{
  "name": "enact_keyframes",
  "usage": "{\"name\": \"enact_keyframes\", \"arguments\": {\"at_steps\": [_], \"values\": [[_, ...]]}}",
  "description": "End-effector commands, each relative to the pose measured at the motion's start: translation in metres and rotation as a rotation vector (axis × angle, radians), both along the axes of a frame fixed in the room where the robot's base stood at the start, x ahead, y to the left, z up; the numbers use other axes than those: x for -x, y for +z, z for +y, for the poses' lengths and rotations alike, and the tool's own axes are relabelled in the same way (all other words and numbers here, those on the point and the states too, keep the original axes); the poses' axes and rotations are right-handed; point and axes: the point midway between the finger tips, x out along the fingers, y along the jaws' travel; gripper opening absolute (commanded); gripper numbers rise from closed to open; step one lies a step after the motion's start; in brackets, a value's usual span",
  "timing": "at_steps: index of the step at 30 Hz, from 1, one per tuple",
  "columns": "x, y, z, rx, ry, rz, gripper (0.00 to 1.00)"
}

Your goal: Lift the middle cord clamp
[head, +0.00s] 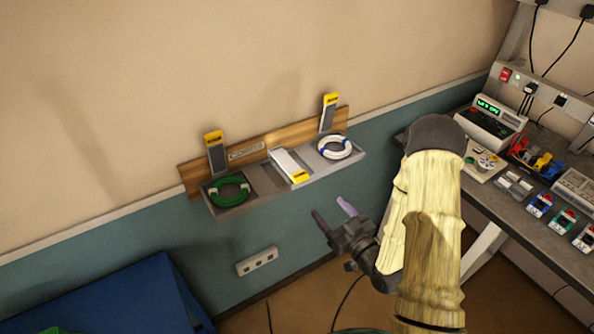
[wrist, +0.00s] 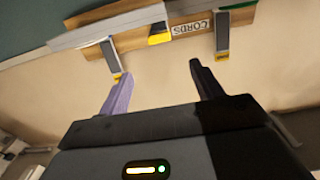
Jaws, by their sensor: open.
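The middle cord clamp (head: 285,163) is a pale lever with a yellow tip, lying down across the grey tray of a wall rack. Its yellow tip also shows in the wrist view (wrist: 160,39). The left clamp (head: 216,152) and right clamp (head: 328,114) stand raised against the wooden backboard (head: 254,148). My gripper (head: 330,208) is open and empty, below and to the right of the middle clamp, apart from it. In the wrist view, its fingers (wrist: 160,72) point toward the rack with the middle clamp's tip beyond the gap between them.
A coiled green cord (head: 230,202) lies in the tray's left part and a coiled white cord (head: 334,158) in its right part. A power strip (head: 257,262) is on the wall below. A workbench (head: 490,201) with devices stands at right; a blue object (head: 120,300) is lower left.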

Motion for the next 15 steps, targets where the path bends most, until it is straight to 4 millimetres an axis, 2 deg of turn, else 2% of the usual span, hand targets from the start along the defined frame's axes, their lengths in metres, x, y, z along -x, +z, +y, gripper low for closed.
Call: {"name": "enact_keyframes", "arguments": {"at_steps": [8, 15], "values": [[-0.0011, -0.0011, 0.0006, 0.003, 0.001, 0.001, 0.65], [-0.0098, -0.0045, 0.0060, 0.006, 0.003, -0.003, 0.65]]}}
